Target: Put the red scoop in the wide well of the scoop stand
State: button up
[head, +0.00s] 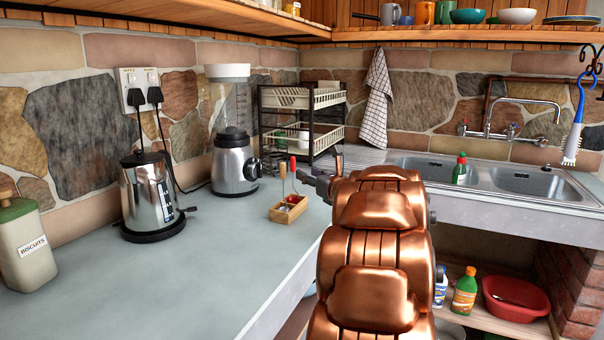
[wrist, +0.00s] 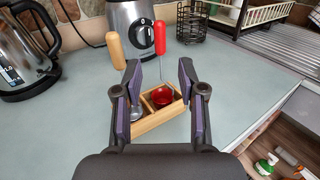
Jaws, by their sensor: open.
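The wooden scoop stand (head: 289,215) sits on the grey worktop, and it is also in the wrist view (wrist: 158,123). The red scoop (wrist: 160,38) stands upright in it, with a red handle, a thin metal shank and a red bowl. Its bowl is in the stand's right compartment in the wrist view, which looks the wider one. A scoop with a wooden handle (wrist: 115,50) and a silvery bowl is in the left compartment. My gripper (wrist: 158,72) is open and empty, its fingers apart on either side of the stand in view. In the head view my arm partly hides it.
A blender (head: 235,150) and a kettle (head: 150,195) stand behind and left of the stand. A dark wire holder (wrist: 192,22) and a dish rack (head: 300,110) are at the back. The sink (head: 540,183) is at right. The worktop in front is clear.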

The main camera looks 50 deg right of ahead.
jog(key=shift+v, duration=1.6)
